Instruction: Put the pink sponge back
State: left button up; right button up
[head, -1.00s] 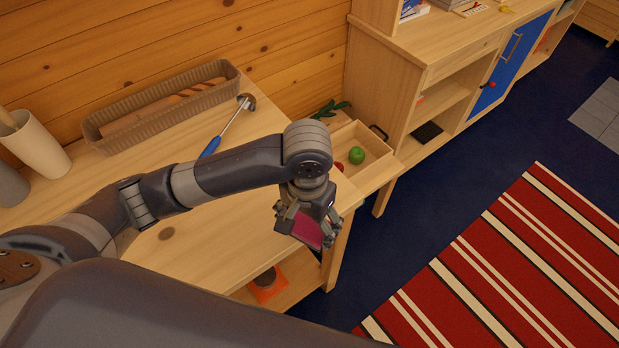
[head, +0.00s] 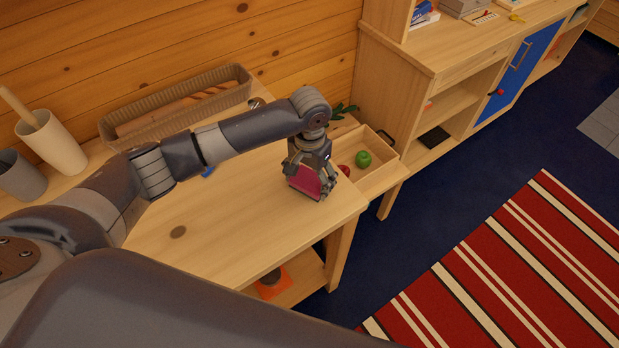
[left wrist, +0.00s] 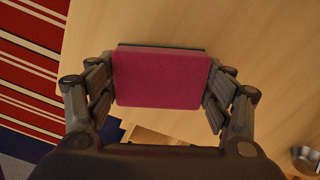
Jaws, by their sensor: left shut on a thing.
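The pink sponge (head: 306,182) is between the fingers of my left gripper (head: 312,178), which is shut on it. In the head view it shows over the right part of the wooden table (head: 225,225); I cannot tell whether it touches the top. In the left wrist view the sponge (left wrist: 160,78) shows its pink face, with a thin dark layer along the far edge. The left gripper's fingers (left wrist: 162,92) press its two sides. My right gripper is not in view.
An open wooden tray or drawer (head: 385,178) beside the table holds a green fruit (head: 363,158) and a red one (head: 344,169). A ribbed basket (head: 118,135) and cups (head: 55,145) stand at the back. An orange item (head: 271,285) lies on the lower shelf. The table's middle is clear.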

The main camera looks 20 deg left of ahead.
aim_at(310, 179)
pick_arm(q)
jog(key=shift+f, duration=0.55)
jog(key=o, duration=1.1)
jog(key=shift+f, duration=0.15)
notch_tip(310, 179, up, 12)
jog(key=b, duration=0.1)
